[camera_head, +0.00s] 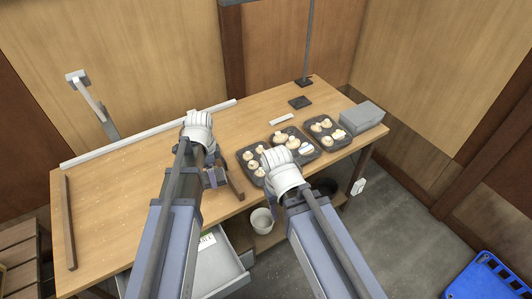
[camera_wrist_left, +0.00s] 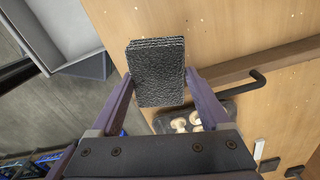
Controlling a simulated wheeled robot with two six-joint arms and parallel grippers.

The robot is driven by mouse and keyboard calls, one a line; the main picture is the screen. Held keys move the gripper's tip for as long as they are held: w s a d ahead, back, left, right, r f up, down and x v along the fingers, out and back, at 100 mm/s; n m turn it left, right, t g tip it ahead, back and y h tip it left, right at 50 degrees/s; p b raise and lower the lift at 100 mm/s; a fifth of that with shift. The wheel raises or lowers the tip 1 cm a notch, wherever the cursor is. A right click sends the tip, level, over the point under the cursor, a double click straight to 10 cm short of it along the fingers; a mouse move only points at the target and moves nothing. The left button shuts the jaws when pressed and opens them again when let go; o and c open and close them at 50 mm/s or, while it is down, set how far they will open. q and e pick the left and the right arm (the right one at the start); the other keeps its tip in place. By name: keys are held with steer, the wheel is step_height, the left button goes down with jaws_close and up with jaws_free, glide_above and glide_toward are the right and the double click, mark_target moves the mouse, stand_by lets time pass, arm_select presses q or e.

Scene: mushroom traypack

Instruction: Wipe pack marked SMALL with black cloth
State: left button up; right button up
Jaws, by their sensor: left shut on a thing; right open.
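My left gripper (camera_head: 215,178) is low over the front of the table, left of the packs. In the left wrist view its fingers (camera_wrist_left: 158,85) are shut on the black cloth (camera_wrist_left: 155,68), a thick textured pad. Three dark packs of pale mushrooms stand in a row: a left pack (camera_head: 242,160), a middle pack (camera_head: 309,157) with a white label, and a right pack (camera_head: 327,147). The lettering is too small to read, so I cannot tell which is SMALL. My right gripper (camera_head: 290,199) is open near the front edge, largely hidden by its arm.
A grey box (camera_head: 362,117) stands right of the packs on the wooden table (camera_head: 130,190). A drawer (camera_head: 222,272) is pulled out below the front edge, near a white bucket (camera_head: 262,220). The table's left half is mostly clear.

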arm_select(q)
steer(key=shift+s, duration=0.15)
arm_select(e)
steer(key=shift+s, duration=0.1)
